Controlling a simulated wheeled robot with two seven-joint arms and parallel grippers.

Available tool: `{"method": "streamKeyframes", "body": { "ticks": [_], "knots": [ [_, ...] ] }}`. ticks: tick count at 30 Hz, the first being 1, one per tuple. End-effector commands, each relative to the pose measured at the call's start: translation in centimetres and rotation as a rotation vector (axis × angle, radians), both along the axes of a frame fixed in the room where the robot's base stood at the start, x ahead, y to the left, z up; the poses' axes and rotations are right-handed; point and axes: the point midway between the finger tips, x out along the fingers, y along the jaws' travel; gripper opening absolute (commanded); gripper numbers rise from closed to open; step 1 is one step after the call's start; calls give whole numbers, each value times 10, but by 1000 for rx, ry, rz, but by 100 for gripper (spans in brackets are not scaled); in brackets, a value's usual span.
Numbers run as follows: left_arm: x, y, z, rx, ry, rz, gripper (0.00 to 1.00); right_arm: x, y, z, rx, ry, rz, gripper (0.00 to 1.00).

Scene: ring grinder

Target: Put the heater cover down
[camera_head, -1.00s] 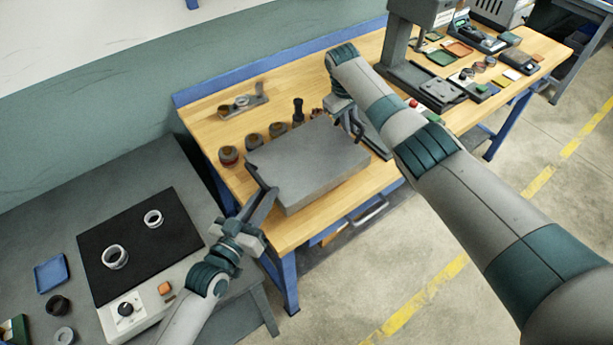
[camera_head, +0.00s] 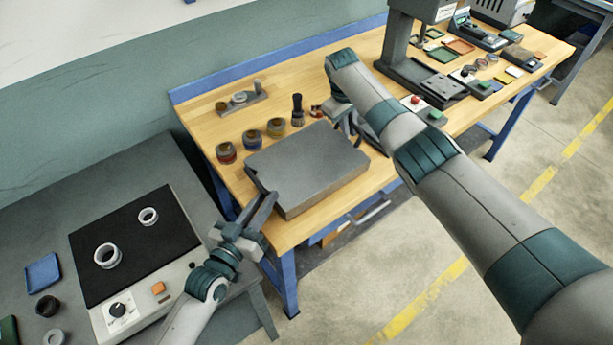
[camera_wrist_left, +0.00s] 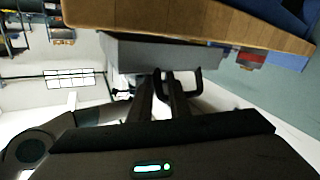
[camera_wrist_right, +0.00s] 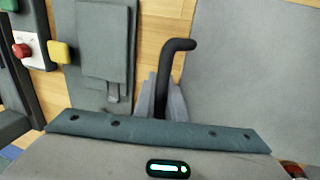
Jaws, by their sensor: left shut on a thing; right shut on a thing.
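The heater cover (camera_head: 305,165), a flat grey box with dark handles at its two ends, is level over the front of the wooden bench in the head view. My left gripper (camera_head: 266,200) is shut on its left handle, also seen in the left wrist view (camera_wrist_left: 182,78). There the cover's side (camera_wrist_left: 165,55) lies against or just above the wood; I cannot tell which. My right gripper (camera_head: 352,125) is shut on the right handle (camera_wrist_right: 168,65), and the arm partly hides it in the head view.
Several small jars (camera_head: 251,139) and a dark upright tool (camera_head: 297,108) stand just behind the cover on the bench (camera_head: 200,115). A press (camera_head: 425,75) stands to the right. A heater plate (camera_head: 130,240) with two pale rings is at left.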

Motion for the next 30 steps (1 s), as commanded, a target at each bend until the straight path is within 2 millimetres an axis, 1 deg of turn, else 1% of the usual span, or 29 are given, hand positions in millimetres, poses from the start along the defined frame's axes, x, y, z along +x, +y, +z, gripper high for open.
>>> {"method": "streamKeyframes", "body": {
  "ticks": [1,9,10,11,12,18,20,21,22,23,30],
  "knots": [
    [2,-5,3,-11,-13,-5,0,-6,13,-9,15,14,12,0],
    [2,-5,-9,-11,-13,-5,0,-6,13,-21,15,14,12,0],
    [2,-5,-7,-10,-12,-5,24,-6,12,-18,14,14,11,18],
    [2,-5,-7,-10,-11,-4,31,-6,12,-18,14,14,11,25],
    [2,-5,-7,-9,-11,-4,35,-6,12,-18,14,14,11,29],
    [1,-4,-9,-6,-8,-4,35,-5,13,-16,16,13,12,29],
    [1,-3,-9,-5,-7,-4,48,-5,13,-16,15,11,12,29],
    [1,-3,-10,-5,-6,-3,58,-5,13,-16,15,11,12,29],
    [1,-3,-10,-5,-6,-3,65,-5,13,-16,15,11,12,29],
    [1,-3,-10,-5,-5,-3,70,-5,13,-16,15,11,11,29],
    [1,-2,-12,-3,-2,-2,70,-3,11,-15,14,9,10,29]
  ]
}}
